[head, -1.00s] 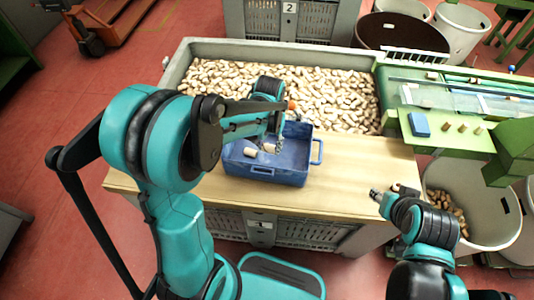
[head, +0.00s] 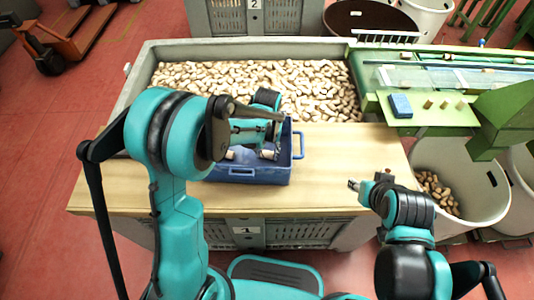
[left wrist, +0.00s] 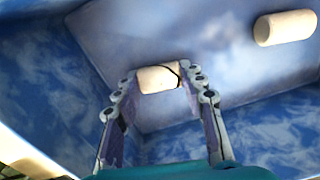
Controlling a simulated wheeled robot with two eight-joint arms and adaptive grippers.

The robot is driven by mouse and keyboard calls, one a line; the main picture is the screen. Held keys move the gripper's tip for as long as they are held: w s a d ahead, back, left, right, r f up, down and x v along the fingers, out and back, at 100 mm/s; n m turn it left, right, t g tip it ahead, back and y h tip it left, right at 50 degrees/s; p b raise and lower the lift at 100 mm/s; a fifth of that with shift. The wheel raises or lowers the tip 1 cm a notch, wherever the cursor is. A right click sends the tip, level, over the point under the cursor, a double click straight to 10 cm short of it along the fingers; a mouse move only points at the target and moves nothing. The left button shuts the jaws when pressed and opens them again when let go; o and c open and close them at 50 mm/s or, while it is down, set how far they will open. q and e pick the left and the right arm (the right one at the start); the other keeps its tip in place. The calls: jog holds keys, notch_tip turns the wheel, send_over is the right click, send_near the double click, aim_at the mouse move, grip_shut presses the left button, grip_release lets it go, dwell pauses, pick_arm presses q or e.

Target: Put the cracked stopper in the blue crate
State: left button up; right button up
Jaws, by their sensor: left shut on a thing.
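The cracked stopper (left wrist: 158,78) is pale cork with a dark curved line near one end. It sits between the fingers of my left gripper (left wrist: 160,85), which is shut on it inside the blue crate (left wrist: 215,130). In the head view, the left gripper (head: 268,146) reaches down into the blue crate (head: 245,175), and its wrist hides part of the inside. A second stopper (left wrist: 285,27) lies on the crate floor, apart from the fingers; it also shows in the head view (head: 231,155). My right gripper (head: 354,184) is over the bench at the right, too small to read.
A large grey bin of stoppers (head: 145,75) stands behind the crate. The wooden bench (head: 340,150) is clear right of the crate.

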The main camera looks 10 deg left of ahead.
pick_arm(q)
jog(key=shift+s, duration=0.1)
jog(key=shift+f, duration=0.2)
jog(key=o, duration=0.7)
jog(key=shift+r, duration=0.1)
